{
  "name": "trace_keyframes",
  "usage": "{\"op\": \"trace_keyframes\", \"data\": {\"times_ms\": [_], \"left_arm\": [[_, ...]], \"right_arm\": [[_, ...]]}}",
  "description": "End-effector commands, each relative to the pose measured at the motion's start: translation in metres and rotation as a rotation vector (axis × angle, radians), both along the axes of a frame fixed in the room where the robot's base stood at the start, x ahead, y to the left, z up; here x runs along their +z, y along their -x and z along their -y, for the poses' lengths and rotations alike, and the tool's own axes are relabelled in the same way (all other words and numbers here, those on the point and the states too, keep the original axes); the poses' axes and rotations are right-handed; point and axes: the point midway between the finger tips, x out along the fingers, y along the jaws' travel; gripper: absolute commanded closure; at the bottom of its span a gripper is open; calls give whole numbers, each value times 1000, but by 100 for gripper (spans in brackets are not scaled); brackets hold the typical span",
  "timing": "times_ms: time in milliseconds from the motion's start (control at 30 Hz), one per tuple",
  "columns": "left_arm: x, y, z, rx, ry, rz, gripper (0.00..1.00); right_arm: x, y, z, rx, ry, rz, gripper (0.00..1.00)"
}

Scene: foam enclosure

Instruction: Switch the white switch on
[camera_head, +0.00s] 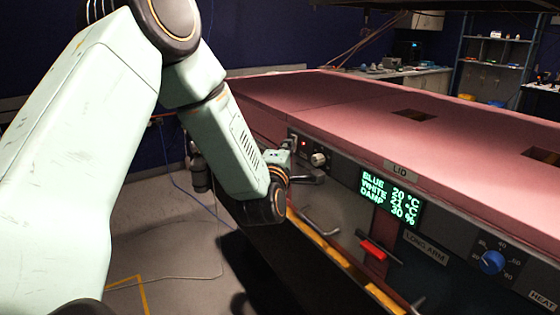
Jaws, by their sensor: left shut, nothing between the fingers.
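A small white knob-like switch (319,159) sits on the dark front panel, near its left end. It is too small to tell its setting. A small red light (304,143) glows just to its left. My left arm comes in from the left, and my left gripper (314,177) is shut and empty just below the white switch. I cannot tell whether it touches the panel. My right gripper is not in view.
The panel has a green display (391,198), a red handle (373,250), a blue knob (492,262) and metal handles (322,226) below. The pink foam top (330,95) stretches away behind it. Grey floor (180,240) lies open to the left, with a cable on it.

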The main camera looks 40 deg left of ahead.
Motion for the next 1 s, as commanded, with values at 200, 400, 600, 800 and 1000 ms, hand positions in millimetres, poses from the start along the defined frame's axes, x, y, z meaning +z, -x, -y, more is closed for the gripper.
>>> {"op": "trace_keyframes", "data": {"times_ms": [200,400,600,800,1000], "left_arm": [[-2,38,16,-1,1,-3,100],[-2,72,30,-2,-1,0,100],[-3,92,38,-1,0,1,100],[-3,97,39,0,-1,3,100],[-3,97,39,0,0,3,100]], "right_arm": [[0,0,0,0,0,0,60],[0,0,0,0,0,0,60],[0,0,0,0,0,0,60],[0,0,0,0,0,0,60],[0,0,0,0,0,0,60]]}}
